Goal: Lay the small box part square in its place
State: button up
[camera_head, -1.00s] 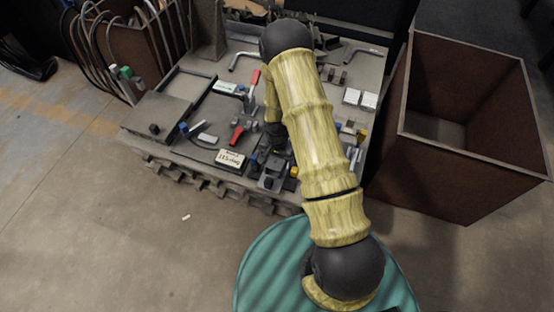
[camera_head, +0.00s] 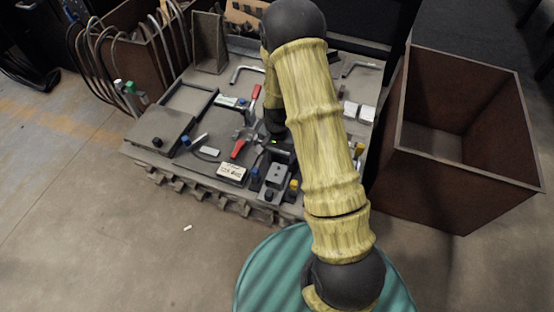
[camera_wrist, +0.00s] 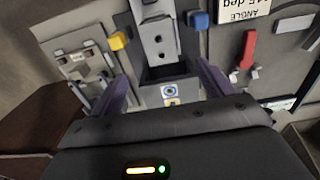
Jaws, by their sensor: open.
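A grey block with two dark holes (camera_head: 277,176), which may be the small box part, is at the front middle of the fixture table. It also shows in the wrist view (camera_wrist: 158,40), at the top centre, beyond my fingertips. My gripper (camera_wrist: 163,76) is open. Its two purple fingers stand apart on either side of the recess, with nothing visibly held. In the head view the fingers are mostly hidden behind my arm.
A yellow knob (camera_wrist: 118,41) and a blue knob (camera_wrist: 199,19) flank the block. A red-handled clamp (camera_head: 239,148) and a white label plate (camera_head: 231,171) are to the left. A deep brown bin (camera_head: 470,180) stands right of the table.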

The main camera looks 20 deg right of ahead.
jog(key=shift+r+p, duration=0.4)
jog(key=shift+r, duration=2)
jog(key=s+r+n+t, duration=0.3)
jog(key=s+r+n, duration=0.4)
jog(key=s+r, duration=0.95)
notch_tip(320, 180, up, 28)
jog(key=w+p, duration=0.1)
jog(key=p, duration=2.5)
jog(key=shift+w+a+f, duration=0.15)
jog(key=shift+w+f, duration=0.05)
jog(key=shift+w, duration=0.2)
